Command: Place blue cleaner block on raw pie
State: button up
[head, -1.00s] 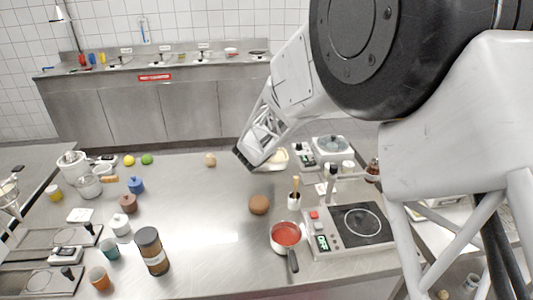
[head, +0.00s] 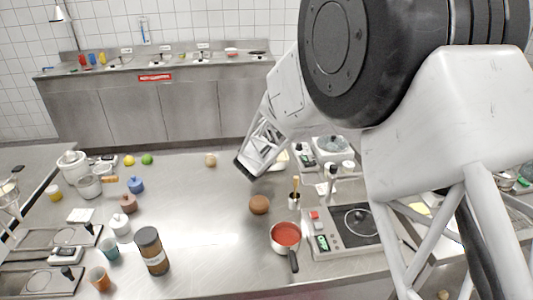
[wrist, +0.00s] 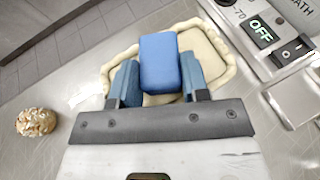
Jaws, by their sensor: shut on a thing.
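The blue cleaner block (wrist: 160,58) is between the two blue-grey fingers of my gripper (wrist: 160,84) in the wrist view. My gripper is shut on it. The raw pie (wrist: 206,50), pale with a crimped rim, shows below and around the block. The block overlaps the middle of the pie in this view; I cannot tell whether they touch. In the head view my gripper (head: 247,168) hides most of the pie (head: 283,160), and the block cannot be made out.
In the wrist view a device with an OFF display (wrist: 263,30) stands right of the pie, and a nutty round item (wrist: 36,122) lies at the left. In the head view a brown ball (head: 259,204), a red-filled pan (head: 286,235) and a hotplate (head: 357,223) stand nearer.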

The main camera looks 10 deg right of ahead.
jog(key=o, duration=1)
jog(key=shift+f, duration=0.15)
jog(key=shift+c, duration=0.2)
jog(key=shift+r, duration=0.2)
jog(key=v, duration=1.2)
